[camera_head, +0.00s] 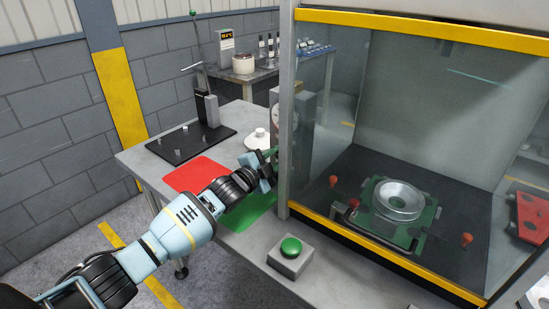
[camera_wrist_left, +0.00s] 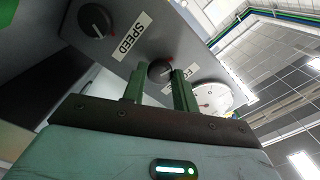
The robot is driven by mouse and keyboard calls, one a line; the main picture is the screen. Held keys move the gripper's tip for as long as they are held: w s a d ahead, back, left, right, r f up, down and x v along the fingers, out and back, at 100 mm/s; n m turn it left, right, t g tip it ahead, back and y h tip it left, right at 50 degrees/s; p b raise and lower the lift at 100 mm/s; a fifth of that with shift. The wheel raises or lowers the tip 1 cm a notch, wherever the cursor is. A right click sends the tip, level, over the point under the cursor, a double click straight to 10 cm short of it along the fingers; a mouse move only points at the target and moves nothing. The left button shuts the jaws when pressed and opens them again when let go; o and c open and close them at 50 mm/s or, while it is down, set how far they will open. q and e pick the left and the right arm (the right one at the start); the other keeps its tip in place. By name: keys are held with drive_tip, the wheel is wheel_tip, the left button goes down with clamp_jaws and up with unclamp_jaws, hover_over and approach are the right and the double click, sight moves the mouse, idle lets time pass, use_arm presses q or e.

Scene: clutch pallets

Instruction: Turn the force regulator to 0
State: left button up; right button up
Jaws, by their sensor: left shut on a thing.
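The force regulator is a dark round knob (camera_wrist_left: 160,70) on a grey panel (camera_wrist_left: 140,52) in the left wrist view. A label beside it is partly covered by a finger. My left gripper (camera_wrist_left: 158,78) has its two green fingers on either side of this knob and is shut on it. In the head view my left gripper (camera_head: 270,158) is at the left side of the glass enclosure; the knob is hidden there. The knob's exact setting cannot be read. My right gripper is not in view.
A second knob (camera_wrist_left: 95,20) marked SPEED is on the same panel. A white dial gauge (camera_wrist_left: 213,98) is beside the right finger. The glass enclosure's post (camera_head: 288,120) stands right of my gripper. A green button box (camera_head: 291,255) and red mat (camera_head: 194,175) are on the table.

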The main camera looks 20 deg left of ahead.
use_arm(q)
drive_tip(key=n, duration=1.2)
idle(0.5)
drive_tip(key=o, duration=1)
drive_tip(key=shift+c, duration=0.2)
drive_tip(key=shift+s, duration=0.1)
